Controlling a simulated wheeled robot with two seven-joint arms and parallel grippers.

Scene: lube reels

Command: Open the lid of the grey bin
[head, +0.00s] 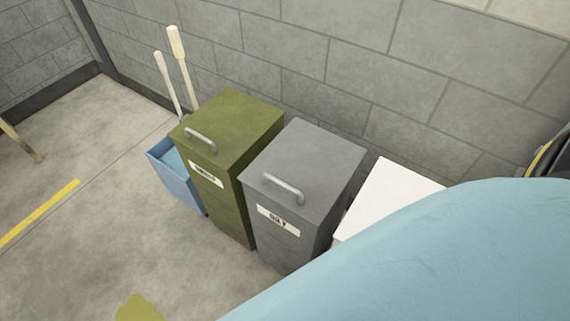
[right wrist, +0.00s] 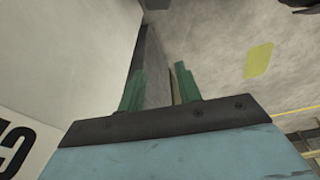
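The grey bin (head: 293,228) stands against the block wall in the head view. Its lid (head: 318,152) is shut and has a pale metal handle (head: 283,188) near its front edge. A white label with dark letters sits on its front below the handle. My right gripper (right wrist: 160,88) shows in the right wrist view with its two green fingers apart and nothing visibly held between them. A grey surface lies beyond the fingers; I cannot tell what it belongs to. The right gripper is not seen in the head view. My left gripper is in neither view.
An olive-green bin (head: 225,200) stands close on the left of the grey bin. A blue bucket (head: 173,180) with two pale long handles is farther left. A white box-like thing (head: 385,196) is at right. My blue arm covers the lower right. The floor in front is mostly clear.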

